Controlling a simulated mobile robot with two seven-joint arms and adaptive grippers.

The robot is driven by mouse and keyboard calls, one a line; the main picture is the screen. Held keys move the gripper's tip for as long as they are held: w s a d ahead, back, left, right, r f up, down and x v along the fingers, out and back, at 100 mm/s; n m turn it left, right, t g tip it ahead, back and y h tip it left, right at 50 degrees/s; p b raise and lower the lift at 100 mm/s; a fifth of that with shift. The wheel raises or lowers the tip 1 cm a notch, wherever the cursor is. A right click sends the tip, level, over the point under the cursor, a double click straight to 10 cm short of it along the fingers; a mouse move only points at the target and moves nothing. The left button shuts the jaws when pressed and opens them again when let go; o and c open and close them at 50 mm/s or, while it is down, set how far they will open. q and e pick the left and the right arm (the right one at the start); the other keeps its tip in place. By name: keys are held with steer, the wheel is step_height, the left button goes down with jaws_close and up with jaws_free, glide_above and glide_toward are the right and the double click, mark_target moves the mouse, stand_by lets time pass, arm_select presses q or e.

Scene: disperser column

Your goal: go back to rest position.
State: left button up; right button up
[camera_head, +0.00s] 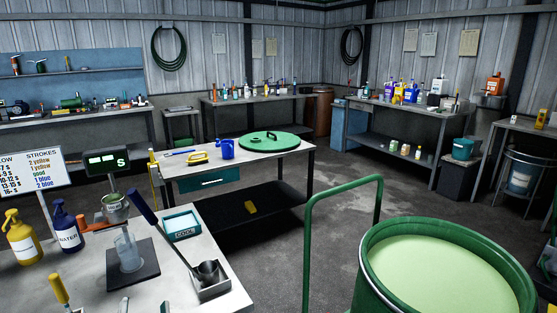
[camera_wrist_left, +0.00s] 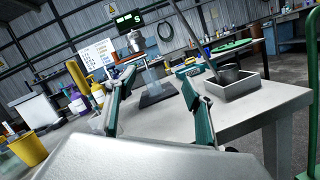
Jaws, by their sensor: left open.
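My left gripper (camera_wrist_left: 156,100) is open and empty in the left wrist view, its two green-and-grey fingers spread wide apart above the near grey table. In the head view only the tips of my left gripper (camera_head: 144,306) show at the bottom edge, over the front of the same table (camera_head: 215,242). A clear beaker (camera_head: 128,252) stands upright on a dark square plate (camera_head: 133,275) beyond the fingers, apart from them. A ladle with a long dark handle (camera_head: 148,213) rests in a metal tray (camera_head: 212,289) to the right. My right gripper is not in view.
A yellow bottle (camera_head: 22,240) and a purple WATER bottle (camera_head: 67,232) stand at the left. A teal CODE tray (camera_head: 182,225) lies behind the ladle. A green drum (camera_head: 530,290) of pale green liquid and a green rail (camera_head: 308,240) stand right. Floor between is clear.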

arm_select(q)
steer(key=s+d+f+m+h, duration=0.2)
steer(key=d+f+m+h, duration=0.35)
steer(key=m, duration=0.65)
steer(key=s+d+f+m+h, duration=0.2)
steer(key=d+f+m+h, duration=0.3)
steer(key=m, duration=0.6)
steer(key=s+a+f+m+g, duration=0.1)
steer(key=s+f+m+g, duration=0.3)
steer(key=f+m, duration=0.3)
steer(key=s+a+f+m+g, duration=0.1)
steer(key=s+f+m+g, duration=0.3)
steer(key=f+m, duration=0.3)
step_height(320, 180, down, 4)
steer(key=shift+s+a+m, duration=0.4)
steer(key=shift+s, duration=0.45)
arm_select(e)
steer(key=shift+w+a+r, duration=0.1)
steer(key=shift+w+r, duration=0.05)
